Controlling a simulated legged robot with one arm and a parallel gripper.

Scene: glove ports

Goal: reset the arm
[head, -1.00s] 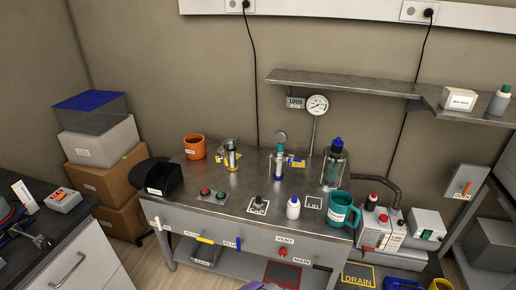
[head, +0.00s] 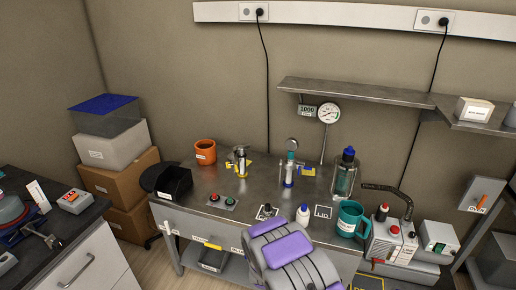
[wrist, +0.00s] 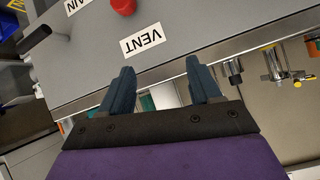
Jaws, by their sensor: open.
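My arm, grey with purple panels, rises from the bottom centre of the head view in front of the bench. My gripper (wrist: 164,90) shows in the wrist view as two dark blue fingers set well apart, with nothing between them. Its fingers face the bench front, close to the VENT label (wrist: 142,40) and a red knob (wrist: 123,6). In the head view the fingers are hidden behind the arm.
The steel bench (head: 262,187) carries an orange mug (head: 205,152), a black bin (head: 174,182), a two-button box (head: 222,202), a white bottle (head: 303,213), a teal mug (head: 350,218) and a glass jar (head: 344,175). A shelf (head: 355,92) hangs above. Boxes (head: 117,180) stand left.

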